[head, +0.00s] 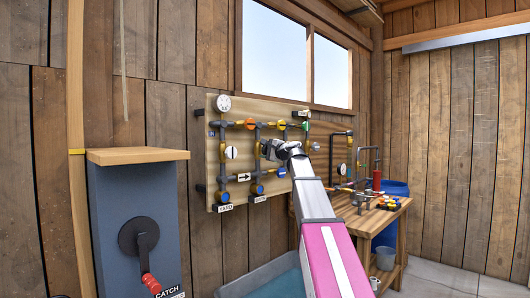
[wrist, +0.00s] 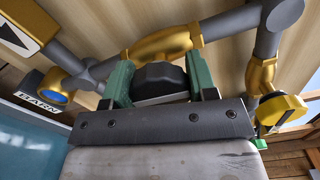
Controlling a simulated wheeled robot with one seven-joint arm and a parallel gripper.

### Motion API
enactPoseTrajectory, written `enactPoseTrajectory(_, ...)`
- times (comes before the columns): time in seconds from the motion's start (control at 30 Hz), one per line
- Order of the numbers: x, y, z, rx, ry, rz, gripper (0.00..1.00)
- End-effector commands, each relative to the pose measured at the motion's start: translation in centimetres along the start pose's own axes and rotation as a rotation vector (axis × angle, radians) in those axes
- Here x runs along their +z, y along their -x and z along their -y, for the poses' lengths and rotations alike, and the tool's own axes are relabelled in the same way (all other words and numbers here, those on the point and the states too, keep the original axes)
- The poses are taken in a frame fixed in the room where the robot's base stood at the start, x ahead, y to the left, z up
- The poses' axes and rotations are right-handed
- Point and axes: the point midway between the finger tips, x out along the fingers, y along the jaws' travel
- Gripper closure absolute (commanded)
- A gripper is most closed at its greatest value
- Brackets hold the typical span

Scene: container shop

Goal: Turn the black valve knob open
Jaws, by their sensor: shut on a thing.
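The black valve knob (wrist: 160,74) sits on a brass valve body (wrist: 163,43) in the wrist view. My gripper (wrist: 160,84) has its two green fingers on either side of the knob, shut on it. In the head view my gripper (head: 268,150) reaches up to the middle of the pipe board (head: 218,160). There the gripper hides the knob, and I cannot tell how far it is turned.
A yellow knob (wrist: 281,108) is close to the right of my gripper. A blue-capped valve (wrist: 57,97) and a BARN label (wrist: 40,102) are at the left. A workbench (head: 378,216) stands right of my arm, and a grey crank box (head: 140,215) stands left.

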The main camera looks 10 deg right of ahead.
Motion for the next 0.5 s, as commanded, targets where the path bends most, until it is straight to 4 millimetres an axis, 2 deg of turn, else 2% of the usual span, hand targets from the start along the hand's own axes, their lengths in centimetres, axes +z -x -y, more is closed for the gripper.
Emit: enactPoseTrajectory(0.5,0.04,0.04,-0.09,0.001,0.059,0.000,0.71)
